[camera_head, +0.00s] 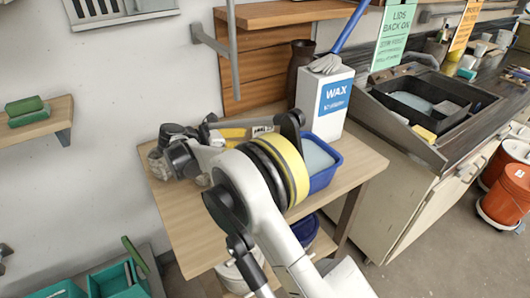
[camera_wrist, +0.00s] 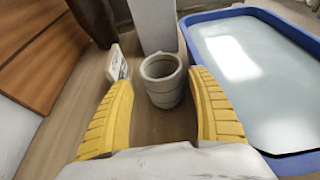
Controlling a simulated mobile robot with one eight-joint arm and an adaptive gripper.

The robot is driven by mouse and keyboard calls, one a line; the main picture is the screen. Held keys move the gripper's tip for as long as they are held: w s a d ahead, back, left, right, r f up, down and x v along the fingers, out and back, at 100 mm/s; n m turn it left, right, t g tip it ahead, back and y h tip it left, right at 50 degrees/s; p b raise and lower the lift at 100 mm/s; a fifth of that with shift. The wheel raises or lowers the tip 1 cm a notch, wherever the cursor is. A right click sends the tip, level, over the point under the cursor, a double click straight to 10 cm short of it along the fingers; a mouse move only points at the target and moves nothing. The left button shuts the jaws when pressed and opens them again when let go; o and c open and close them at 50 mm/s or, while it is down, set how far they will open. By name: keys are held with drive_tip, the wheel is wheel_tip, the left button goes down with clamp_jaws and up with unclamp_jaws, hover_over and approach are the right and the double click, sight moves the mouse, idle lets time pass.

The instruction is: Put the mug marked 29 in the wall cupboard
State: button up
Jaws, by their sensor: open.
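A grey, ribbed, round mug (camera_wrist: 163,82) stands upright on the wooden table, seen in the wrist view. No number is readable on it and no handle shows. My gripper (camera_wrist: 161,84) is open, its two yellow ribbed fingers on either side of the mug, with visible gaps. In the head view my gripper (camera_head: 235,133) is low over the table, and my arm hides most of that spot. A pale wall-mounted unit (camera_head: 112,10) with dark slots is cut off at the top left. I cannot tell whether it is the wall cupboard.
A blue tub (camera_head: 325,168) of pale liquid stands close right of my gripper. A white WAX box (camera_head: 322,100) and a dark vase (camera_head: 298,66) stand behind. A small labelled block (camera_wrist: 117,64) lies left of the mug. A sink (camera_head: 420,100) is at the right.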

drive_tip(key=b+x, duration=0.2)
drive_tip(key=x, duration=0.3)
drive_tip(key=shift+s+d, duration=0.1)
drive_tip(key=shift+c, duration=0.3)
drive_tip(key=c, duration=1)
drive_tip(key=shift+r, duration=0.1)
